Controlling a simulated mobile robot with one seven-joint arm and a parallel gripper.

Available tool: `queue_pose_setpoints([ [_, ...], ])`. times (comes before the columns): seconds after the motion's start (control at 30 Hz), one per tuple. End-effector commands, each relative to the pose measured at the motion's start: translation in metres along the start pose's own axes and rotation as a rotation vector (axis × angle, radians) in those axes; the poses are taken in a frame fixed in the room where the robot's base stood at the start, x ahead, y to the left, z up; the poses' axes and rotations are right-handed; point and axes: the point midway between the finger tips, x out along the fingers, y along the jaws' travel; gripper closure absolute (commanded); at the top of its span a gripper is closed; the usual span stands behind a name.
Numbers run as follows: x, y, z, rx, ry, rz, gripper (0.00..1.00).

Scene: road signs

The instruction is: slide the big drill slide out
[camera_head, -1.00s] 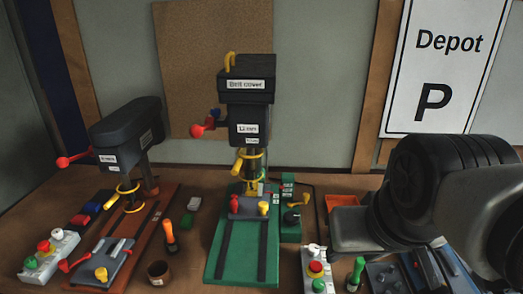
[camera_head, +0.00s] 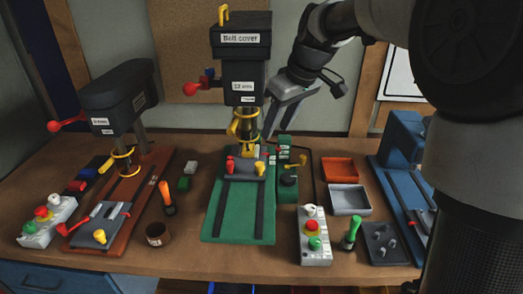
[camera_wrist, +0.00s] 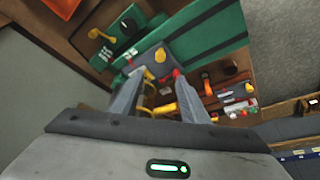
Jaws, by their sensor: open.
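The big drill (camera_head: 240,85) stands upright at centre on a green base (camera_head: 240,222). Its dark grey slide (camera_head: 243,178) sits at the rear of the base rails, with a red knob (camera_head: 230,164) and a yellow knob (camera_head: 260,168) on top. My gripper (camera_head: 276,132) is open and empty, pointing down just right of the drill's chuck, above and behind the slide. In the wrist view the slide (camera_wrist: 150,62) shows just beyond and partly between the open fingers (camera_wrist: 160,82). I cannot tell whether a finger touches anything.
A smaller drill (camera_head: 118,100) stands at left. A control box (camera_head: 313,238), green-handled tool (camera_head: 351,233), orange tray (camera_head: 338,170) and grey tray (camera_head: 350,199) lie at right. An orange-handled tool (camera_head: 167,198) and brown cup (camera_head: 158,233) stand left. The front rails are clear.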

Motion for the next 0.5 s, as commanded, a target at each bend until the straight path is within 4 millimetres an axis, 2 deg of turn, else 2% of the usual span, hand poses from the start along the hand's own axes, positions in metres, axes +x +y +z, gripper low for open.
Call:
queue_pose_setpoints([
  [0.5,0.113,-0.001,0.002,0.001,-0.005,-0.002,0.59],
])
